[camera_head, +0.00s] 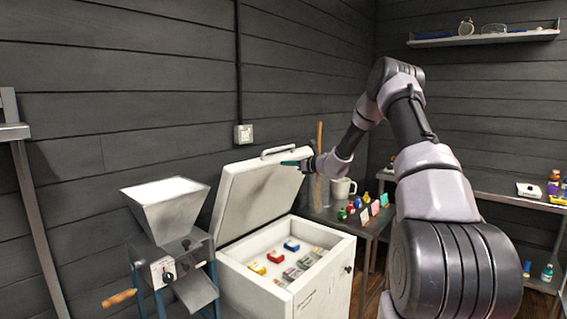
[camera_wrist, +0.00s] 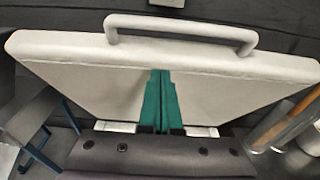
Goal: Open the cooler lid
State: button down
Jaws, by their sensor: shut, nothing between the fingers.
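The white cooler (camera_head: 327,289) stands against the dark plank wall. Its lid (camera_head: 262,190) is raised steeply, leaning back toward the wall, and the inside is in view. A bar handle (camera_head: 284,151) runs along the lid's top edge; it also shows in the wrist view (camera_wrist: 180,28). My gripper (camera_head: 290,163) is at the lid's inner face, just below the top edge. In the wrist view its green fingers (camera_wrist: 160,75) are shut together with nothing between them, pointing at the lid's underside. I cannot tell whether the fingertips touch it.
Inside the cooler lie several small coloured packs (camera_head: 291,245). A grain mill (camera_head: 172,240) stands close on the left. On the right, a side table (camera_head: 372,227) holds a white mug (camera_head: 343,188), small bottles and cards. A wall shelf (camera_head: 484,38) is at upper right.

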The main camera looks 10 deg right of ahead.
jog(key=r+v, duration=0.2)
jog(key=v, duration=0.9)
jog(key=s+a+r+n+g, duration=0.4)
jog(key=s+a+r+n, duration=0.25)
jog(key=s, duration=0.35)
jog(key=s+a+r+n+g, duration=0.3)
jog(key=s+a+r+n, duration=0.3)
jog(key=s, duration=0.4)
jog(key=s+d+n+h, duration=0.1)
jog(key=s+n, duration=0.3)
jog(key=s, duration=0.4)
jog(key=s+d+r+n+h, duration=0.1)
jog(key=s+d+n+h, duration=0.1)
jog(key=s, duration=0.7)
jog(key=s+d+r+n+t+h, duration=0.1)
jog(key=s+d+n+h, duration=0.1)
jog(key=s+n+h, duration=0.3)
jog(key=s, duration=0.4)
jog(key=shift+d+r+n, duration=0.2)
jog(key=shift+n, duration=0.15)
